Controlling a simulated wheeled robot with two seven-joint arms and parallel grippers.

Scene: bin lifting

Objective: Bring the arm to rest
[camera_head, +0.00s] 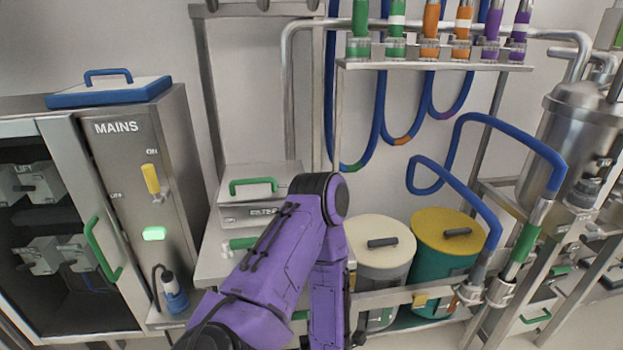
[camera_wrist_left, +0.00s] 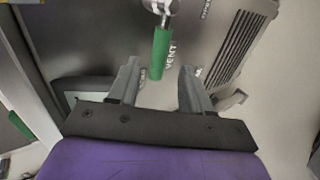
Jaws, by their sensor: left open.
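My left arm (camera_head: 285,255), purple with black joints, rises from the bottom of the head view, bends at a black elbow and runs back down. Its gripper is hidden or out of frame there. In the left wrist view my left gripper (camera_wrist_left: 158,72) is open, with two grey fingers apart. A green handle (camera_wrist_left: 160,52) on a metal pivot, beside the word VENT, shows between the fingers in the picture. I cannot tell the depth between them, and see no grip on it. My right gripper is not in view.
A MAINS cabinet (camera_head: 140,190) stands left, a FILTER box (camera_head: 262,190) behind my arm. A white-lidded bin (camera_head: 375,240) and a yellow-lidded teal bin (camera_head: 446,237) stand right of my forearm behind a metal rail. Blue hoses (camera_head: 478,118) and a steel tank (camera_head: 570,130) are further right.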

